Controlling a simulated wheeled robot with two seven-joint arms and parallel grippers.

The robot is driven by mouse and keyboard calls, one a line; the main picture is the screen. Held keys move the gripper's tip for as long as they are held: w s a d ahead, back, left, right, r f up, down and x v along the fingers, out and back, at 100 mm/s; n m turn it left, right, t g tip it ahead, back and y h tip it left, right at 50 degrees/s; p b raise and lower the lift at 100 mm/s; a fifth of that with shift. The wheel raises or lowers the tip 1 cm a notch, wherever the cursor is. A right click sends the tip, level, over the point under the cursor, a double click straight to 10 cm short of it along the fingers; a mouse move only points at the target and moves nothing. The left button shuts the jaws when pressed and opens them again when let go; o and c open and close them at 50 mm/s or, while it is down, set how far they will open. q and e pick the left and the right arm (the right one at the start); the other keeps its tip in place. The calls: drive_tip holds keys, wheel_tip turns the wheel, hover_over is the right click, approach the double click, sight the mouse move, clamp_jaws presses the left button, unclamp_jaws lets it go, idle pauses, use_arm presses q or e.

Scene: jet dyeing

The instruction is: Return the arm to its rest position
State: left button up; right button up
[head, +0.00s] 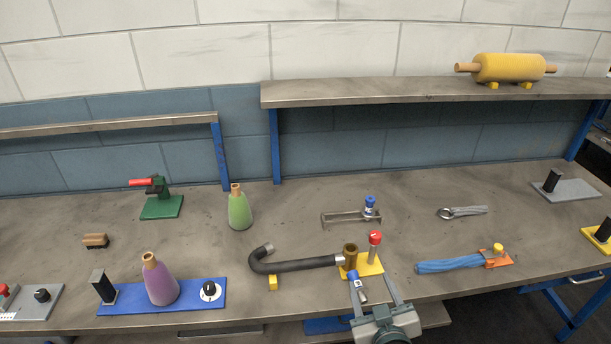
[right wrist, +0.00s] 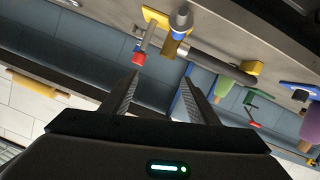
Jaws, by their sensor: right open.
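My right gripper (head: 373,280) is in the lower middle of the head view, at the front edge of the workbench (head: 330,285). Its two fingers are apart, with nothing seen held between them. In the right wrist view the fingers (right wrist: 159,78) also stand apart, with a gap between them. The yellow base (head: 370,268) with a red-topped handle (head: 375,238) and a brass fitting (head: 350,255) lies just beyond the fingertips. A small blue-topped metal piece (head: 357,284) shows beside the left finger; whether they touch I cannot tell. My left gripper is not in view.
A dark hose (head: 300,265) runs left from the fitting. A blue plate (head: 210,295) with a purple bottle (head: 160,283) is left; a green bottle (head: 239,210) stands behind. A blue bundle (head: 448,265) lies right. A shelf (head: 400,92) overhangs the back.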

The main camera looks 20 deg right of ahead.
drive_tip(key=s+a+f+n+g+y, duration=0.1)
drive_tip(key=s+a+f+g+y, duration=0.15)
drive_tip(key=s+f+g, duration=0.35)
drive_tip(key=s+a+f+n+g+y, duration=0.1)
drive_tip(key=s+a+f, duration=0.25)
drive_tip(key=s, duration=0.45)
drive_tip(key=s+a+f+g+y, duration=0.1)
drive_tip(key=s+a+f+g, duration=0.3)
drive_tip(key=s, duration=0.3)
wheel_tip(320, 180, down, 32)
drive_tip(key=s+b, duration=0.2)
drive_tip(key=s+d+f+g, duration=0.1)
drive_tip(key=s+f, duration=0.7)
drive_tip(key=s+d+f+g+b, duration=0.1)
drive_tip(key=s+d+f, duration=0.1)
drive_tip(key=s+f, duration=0.7)
drive_tip(key=shift+s+d+n, duration=0.25)
drive_tip(key=shift+s+n, duration=0.05)
drive_tip(key=shift+n, duration=0.1)
drive_tip(key=shift+s, duration=0.1)
